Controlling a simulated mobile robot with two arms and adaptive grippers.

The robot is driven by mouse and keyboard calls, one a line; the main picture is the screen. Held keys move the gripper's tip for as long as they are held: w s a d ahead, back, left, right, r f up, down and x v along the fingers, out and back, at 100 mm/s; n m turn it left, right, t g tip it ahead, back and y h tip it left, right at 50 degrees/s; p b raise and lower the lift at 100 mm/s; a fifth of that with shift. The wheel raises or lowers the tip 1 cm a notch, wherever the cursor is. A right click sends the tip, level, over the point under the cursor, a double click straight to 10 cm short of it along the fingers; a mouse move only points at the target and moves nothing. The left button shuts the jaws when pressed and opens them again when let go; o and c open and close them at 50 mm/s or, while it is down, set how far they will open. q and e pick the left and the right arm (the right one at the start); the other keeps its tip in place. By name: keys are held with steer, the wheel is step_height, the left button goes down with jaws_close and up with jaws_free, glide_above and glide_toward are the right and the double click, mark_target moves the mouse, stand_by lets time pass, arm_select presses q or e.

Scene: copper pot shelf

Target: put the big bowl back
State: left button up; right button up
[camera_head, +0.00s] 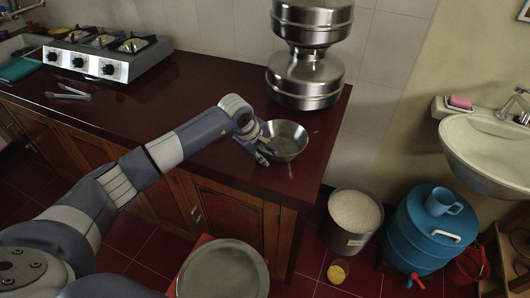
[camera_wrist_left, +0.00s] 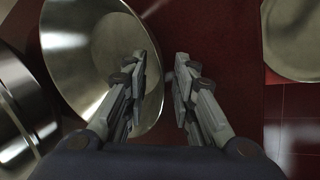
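A shiny metal bowl (camera_head: 289,138), the only bowl I see, sits upright on the dark red counter near its front right corner. It fills the upper left of the left wrist view (camera_wrist_left: 85,45). My left gripper (camera_head: 264,151) is at the bowl's left front rim. In the left wrist view the two fingers (camera_wrist_left: 160,85) are apart, one over the inside of the bowl and one outside it, with the rim between them. I cannot tell whether either finger touches the bowl. My right gripper is not in view.
Stacked steel pots (camera_head: 305,80) stand right behind the bowl. A gas stove (camera_head: 108,55) and tongs (camera_head: 68,92) are at the left of the counter (camera_head: 190,85); its middle is clear. Below are a round metal lid or plate (camera_head: 223,270), a grain-filled pot (camera_head: 352,215) and a blue drum (camera_head: 425,235).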

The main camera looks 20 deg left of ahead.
arm_select(q)
steer(key=shift+r, duration=0.25)
steer(key=b+v, duration=0.2)
steer(key=v, duration=1)
steer(key=shift+f, duration=0.2)
